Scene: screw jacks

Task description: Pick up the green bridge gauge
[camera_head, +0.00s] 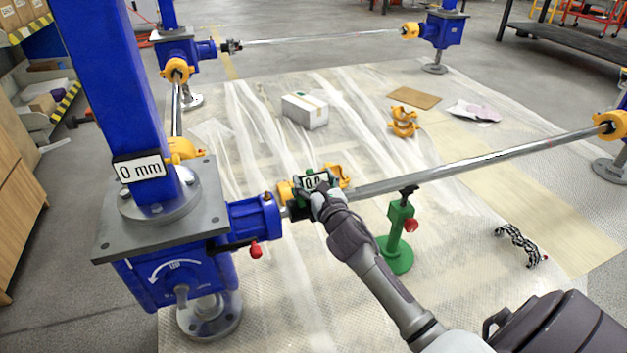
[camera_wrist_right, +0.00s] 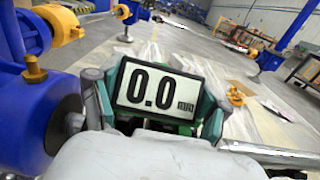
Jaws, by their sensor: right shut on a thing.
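The green bridge gauge (camera_head: 315,181) is a small green-bodied device with a dark-framed display, at the shaft end beside the large blue screw jack. In the right wrist view its display (camera_wrist_right: 155,90) reads 0.0 mm and faces the camera. My right gripper (camera_head: 323,193) is shut on the gauge, with a finger on each side of it in the wrist view. The gauge is at the yellow coupling (camera_head: 286,193); I cannot tell whether it touches the coupling or the shaft. Its underside is mostly hidden by the gripper. My left gripper is not in view.
The long steel shaft (camera_head: 480,160) runs right from the near blue jack (camera_head: 180,265). A green stand (camera_head: 397,237) with a red knob is under it. A black chain (camera_head: 521,245) lies at right. A white box (camera_head: 305,110) and yellow coupling parts (camera_head: 403,121) lie behind.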

